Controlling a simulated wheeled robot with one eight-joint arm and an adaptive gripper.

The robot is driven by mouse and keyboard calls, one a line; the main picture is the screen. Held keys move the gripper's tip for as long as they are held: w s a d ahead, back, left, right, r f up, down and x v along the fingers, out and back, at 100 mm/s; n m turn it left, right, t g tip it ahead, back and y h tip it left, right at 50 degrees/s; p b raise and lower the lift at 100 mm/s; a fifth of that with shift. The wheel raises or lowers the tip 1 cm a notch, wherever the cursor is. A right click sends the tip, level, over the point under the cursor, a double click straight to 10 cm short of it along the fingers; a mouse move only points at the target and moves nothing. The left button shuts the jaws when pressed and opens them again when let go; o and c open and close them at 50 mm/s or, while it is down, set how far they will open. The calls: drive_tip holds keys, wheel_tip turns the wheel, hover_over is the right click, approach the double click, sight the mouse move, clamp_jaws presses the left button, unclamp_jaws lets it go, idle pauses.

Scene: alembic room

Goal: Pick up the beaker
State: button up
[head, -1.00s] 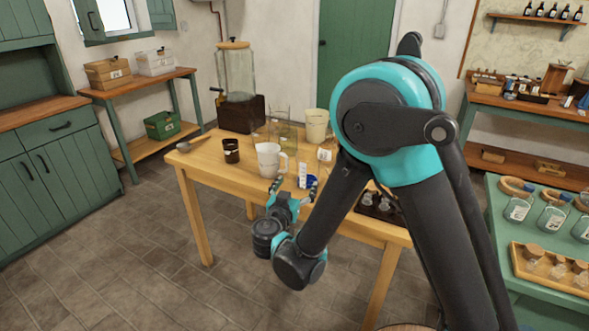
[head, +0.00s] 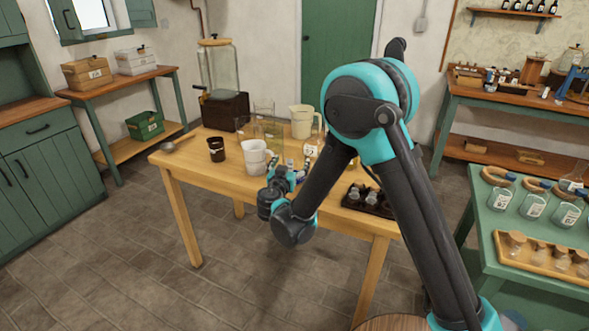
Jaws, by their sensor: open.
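Clear glass beakers (head: 273,133) stand upright near the back middle of the wooden table (head: 195,168), one partly behind another. I cannot tell which one the task means. A white spouted jug (head: 254,157) stands in front of them, and a cream jug (head: 301,122) stands to their right. My gripper (head: 287,168) is at the table's front edge, just right of and in front of the white jug. It is open and seems empty, with its fingers pointing toward the back of the table. My arm hides part of the table to the right.
A dark cup (head: 216,149) stands left of the white jug. A grey spoon-like tool (head: 170,146) lies at the table's left end. A dark tray with small bottles (head: 367,200) sits front right. A large glass dispenser (head: 219,70) stands behind. The table's front left is bare.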

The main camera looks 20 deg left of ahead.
drive_tip(key=w, duration=0.5)
drive_tip(key=shift+a+f, duration=0.1)
drive_tip(key=shift+a, duration=0.2)
drive_tip(key=shift+s, duration=0.1)
drive_tip(key=c, duration=1.6)
drive_tip(key=shift+o, duration=0.2)
